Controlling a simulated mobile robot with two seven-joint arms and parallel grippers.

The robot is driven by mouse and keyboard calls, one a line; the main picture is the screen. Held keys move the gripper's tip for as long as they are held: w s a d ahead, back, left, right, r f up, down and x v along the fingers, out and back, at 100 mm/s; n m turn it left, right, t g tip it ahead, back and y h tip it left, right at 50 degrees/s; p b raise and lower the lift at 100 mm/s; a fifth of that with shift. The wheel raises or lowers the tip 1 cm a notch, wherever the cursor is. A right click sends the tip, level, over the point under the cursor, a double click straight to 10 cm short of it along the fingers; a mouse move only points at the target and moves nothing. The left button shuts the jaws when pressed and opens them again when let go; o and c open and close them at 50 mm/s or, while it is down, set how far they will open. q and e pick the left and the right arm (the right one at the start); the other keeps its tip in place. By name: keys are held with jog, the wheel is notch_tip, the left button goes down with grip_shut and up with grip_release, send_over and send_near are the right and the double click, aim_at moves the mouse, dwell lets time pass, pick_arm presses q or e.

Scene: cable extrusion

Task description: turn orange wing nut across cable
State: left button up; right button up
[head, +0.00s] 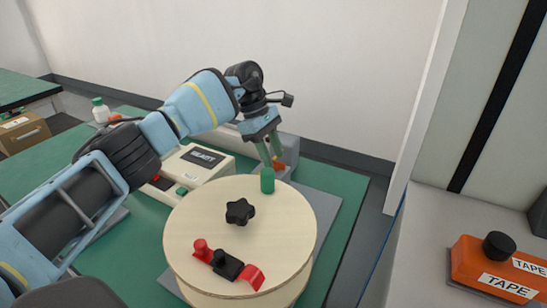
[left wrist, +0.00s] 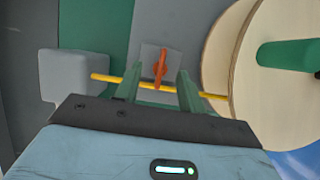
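The orange wing nut (left wrist: 161,66) sits on a grey block (left wrist: 150,54) in the left wrist view. Its long side lies roughly crosswise to the yellow cable (left wrist: 103,77). In the head view the wing nut (head: 279,164) shows behind the wooden reel, partly hidden by my fingers. My left gripper (head: 270,152) points down at it. In the left wrist view its two green fingers (left wrist: 160,77) are apart, one on each side of the wing nut, with gaps visible. They overlap the cable in the picture; contact cannot be told. My right gripper is not in view.
A large wooden reel (head: 190,228) with a green peg (head: 267,180), black knob (head: 240,211) and red clamp parts stands in front of the wing nut. A labelled device (head: 195,170) stands to the left. An orange tape dispenser (head: 480,263) stands on the grey counter.

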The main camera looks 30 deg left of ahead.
pick_arm(q)
jog(key=v, duration=0.6)
dwell(0.5)
